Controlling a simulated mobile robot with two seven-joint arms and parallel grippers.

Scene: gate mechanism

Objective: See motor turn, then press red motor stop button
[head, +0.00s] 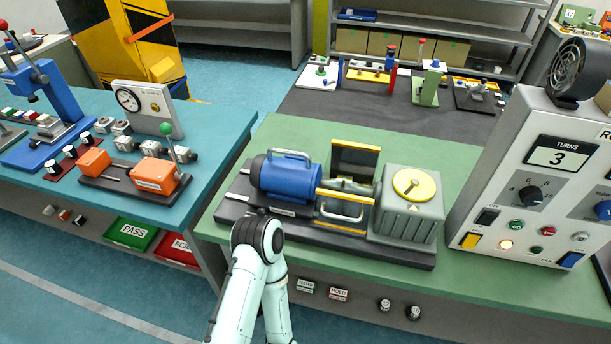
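The blue motor (285,178) lies on a dark base plate on the green bench. Beside it is a grey gearbox (408,222) topped by a yellow dial disc (424,190). Between them a dark guard flap (354,160) stands raised, with a yellow-edged handle (341,211) in front. At the right a white control panel (540,185) has a TURNS display (559,154) reading 3. A small red button (548,231) sits on it, beside a green button (516,226). A single frame cannot show whether the motor turns. One of my arms bends up in front of the motor; neither gripper shows.
A black fan (578,70) stands on the control panel. A glowing lamp (505,244) and a black knob (531,196) are on its front. The teal bench (215,140) at left carries orange blocks and a green-knobbed lever. Bare green bench top lies behind the motor.

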